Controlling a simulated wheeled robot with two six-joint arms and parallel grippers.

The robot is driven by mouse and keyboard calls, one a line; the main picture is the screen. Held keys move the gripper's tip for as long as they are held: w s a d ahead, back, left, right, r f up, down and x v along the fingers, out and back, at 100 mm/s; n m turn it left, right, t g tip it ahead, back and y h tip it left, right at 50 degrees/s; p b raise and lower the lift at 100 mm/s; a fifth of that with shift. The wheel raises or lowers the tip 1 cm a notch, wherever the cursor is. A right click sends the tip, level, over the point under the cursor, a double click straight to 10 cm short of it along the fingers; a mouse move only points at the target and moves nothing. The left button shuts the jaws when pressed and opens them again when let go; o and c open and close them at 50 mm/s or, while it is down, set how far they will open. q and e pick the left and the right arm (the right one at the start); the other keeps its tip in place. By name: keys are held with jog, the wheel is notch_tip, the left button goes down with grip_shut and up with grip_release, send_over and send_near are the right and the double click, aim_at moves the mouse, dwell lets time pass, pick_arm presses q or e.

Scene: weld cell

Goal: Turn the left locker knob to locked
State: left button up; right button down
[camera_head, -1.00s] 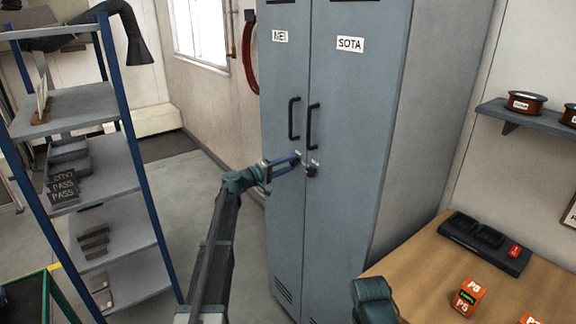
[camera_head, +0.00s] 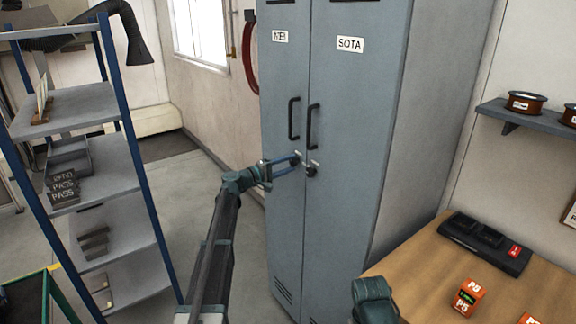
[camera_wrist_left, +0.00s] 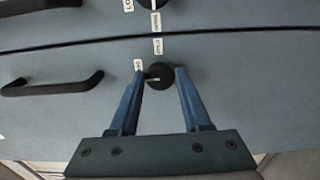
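The left locker knob, a round black knob (camera_wrist_left: 159,76), sits on the left door (camera_head: 284,80) of the grey locker, below its handle. In the wrist view its pale pointer mark points left, toward the handle side, near a small white label (camera_wrist_left: 138,65) too small to read surely. My left gripper (camera_head: 297,163) is at the knob. Its blue fingers (camera_wrist_left: 159,82) stand open on either side of the knob, with narrow gaps showing. The right door's knob (camera_head: 311,171) is just to the right; it also shows at the wrist view's top edge (camera_wrist_left: 152,4).
Black door handles (camera_head: 294,118) and (camera_head: 313,126) stick out above the knobs. A shelf rack (camera_head: 85,105) stands at the left. A wooden table (camera_head: 420,270) with a black device (camera_head: 485,243) and orange boxes (camera_head: 468,297) is at the right. Floor left of the locker is clear.

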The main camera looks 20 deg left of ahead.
pick_arm(q)
jog(key=o, duration=0.4)
jog(key=shift+c, duration=0.2)
jog(key=v, duration=1.3)
jog(key=shift+s+a, duration=0.25)
jog(key=shift+s, duration=0.05)
